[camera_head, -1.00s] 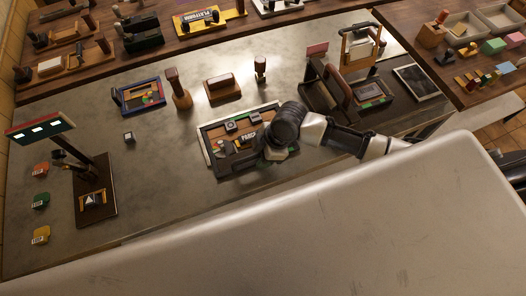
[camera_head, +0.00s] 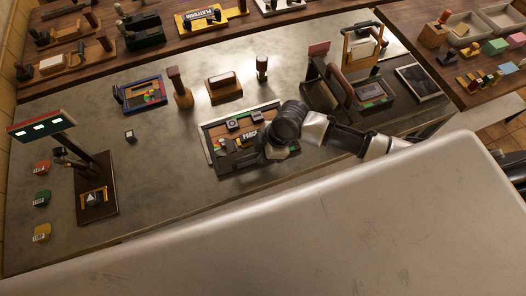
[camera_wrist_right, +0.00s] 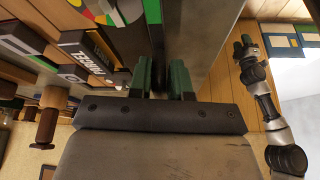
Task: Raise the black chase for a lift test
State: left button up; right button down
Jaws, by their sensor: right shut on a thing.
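The black chase (camera_head: 224,163) is a dark rectangular frame around wooden blocks and lettered type, at the middle of the grey bench in the head view. My right gripper (camera_head: 275,152) is at its front right side, its fingertips mostly hidden by my own wrist. In the right wrist view the green fingers of my right gripper (camera_wrist_right: 164,78) are shut on the chase's edge, with lettered blocks (camera_wrist_right: 85,50) close to the left. Whether the chase is clear of the bench is hard to tell. An arm at the right of the wrist view seems to be my left, its gripper (camera_wrist_right: 246,48) small and unclear.
A dark press (camera_head: 335,90) with a handle stands right of the chase. A blue-edged tray (camera_head: 143,95), a wooden-handled tool (camera_head: 179,88) and a wooden block (camera_head: 223,88) stand behind. A lamp stand (camera_head: 97,190) is at left. The bench left of the chase is mostly free.

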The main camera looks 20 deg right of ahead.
dwell(0.5)
jog(key=shift+w+r, duration=0.1)
jog(key=shift+r, duration=0.15)
jog(key=shift+w+r+p, duration=0.1)
jog(key=shift+r+p, duration=1.6)
jog(key=shift+p, duration=0.3)
jog(key=shift+w, duration=0.2)
dwell(1.1)
jog(key=shift+f+b, duration=0.35)
jog(key=shift+f, duration=0.4)
jog(key=shift+s+f, duration=0.1)
jog(key=shift+f, duration=0.1)
jog(key=shift+f+b, duration=0.3)
jog(key=shift+s+f+b, duration=0.1)
jog(key=shift+f+b, duration=0.2)
jog(key=shift+f, duration=0.25)
